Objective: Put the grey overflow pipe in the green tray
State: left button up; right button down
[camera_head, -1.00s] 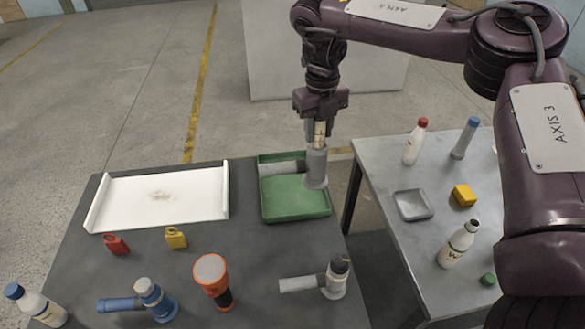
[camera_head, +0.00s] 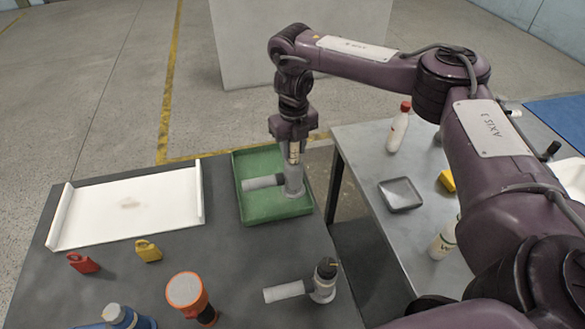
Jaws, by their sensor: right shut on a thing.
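The grey overflow pipe (camera_head: 293,180) is upright, with a side branch pointing left. My right gripper (camera_head: 293,150) is above it, shut on its top. The pipe is over the green tray (camera_head: 257,212), inside its rim as seen from here. Its foot looks to be at or just above the tray floor; I cannot tell whether it touches. A second grey pipe fitting (camera_head: 322,286) with a dark top stands on the dark table, in front of the tray. My left gripper is not in view.
A white panel (camera_head: 150,212) lies left of the tray. A grey table (camera_head: 360,160) with a small grey tray (camera_head: 400,193) stands right.

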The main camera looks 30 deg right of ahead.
aim_at(293, 166)
notch_tip(293, 166, down, 3)
jog(key=shift+r, duration=0.2)
notch_tip(293, 166, down, 4)
jog(key=shift+f+b, duration=0.1)
jog(key=shift+b, duration=0.65)
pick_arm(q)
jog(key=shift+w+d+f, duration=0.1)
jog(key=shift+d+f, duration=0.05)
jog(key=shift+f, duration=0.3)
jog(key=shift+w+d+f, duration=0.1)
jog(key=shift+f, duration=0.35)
pick_arm(e)
jog(key=c, duration=1)
grip_release()
pick_arm(q)
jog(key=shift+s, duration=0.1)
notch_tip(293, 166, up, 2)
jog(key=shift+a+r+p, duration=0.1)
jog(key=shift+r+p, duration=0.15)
jog(key=shift+p, duration=1)
pick_arm(e)
notch_tip(293, 166, up, 12)
jog(key=shift+r, duration=0.15)
